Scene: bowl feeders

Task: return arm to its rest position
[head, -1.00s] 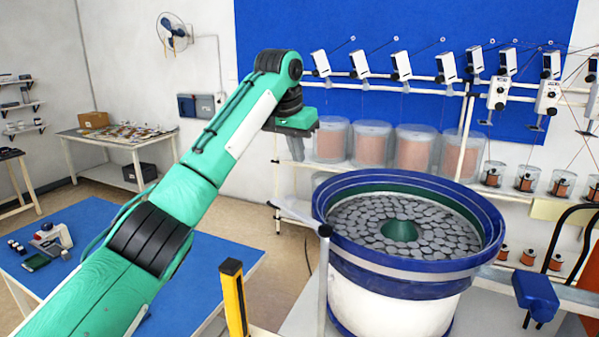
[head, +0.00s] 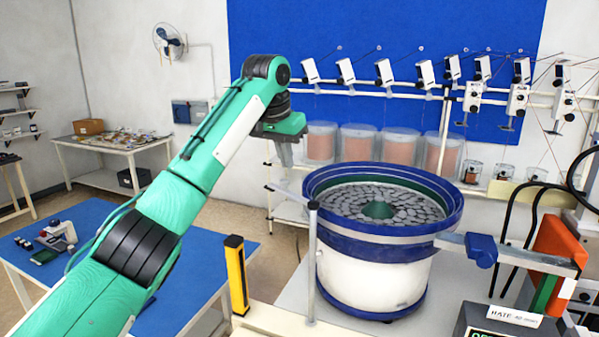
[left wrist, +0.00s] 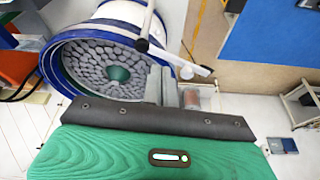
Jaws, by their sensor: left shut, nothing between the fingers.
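My left arm, green with black joints, reaches up from the lower left in the head view. My left gripper (head: 285,156) hangs at its end, fingers pointing down, shut and empty. In the picture it sits left of and above the bowl feeder (head: 375,285), clear of its rim. The bowl has a blue rim and is filled with grey discs around a green centre cone. In the left wrist view the grey gripper fingers (left wrist: 160,86) show beyond the dark gripper edge, beside the bowl feeder (left wrist: 60,60). My right gripper is not in view.
A yellow post (head: 236,275) and a grey post (head: 313,262) stand in front of the bowl. A blue table (head: 200,235) is at left. A rack with several copper spools (head: 360,144) stands behind. An orange part (head: 562,243) and a RATE box (head: 500,320) are at right.

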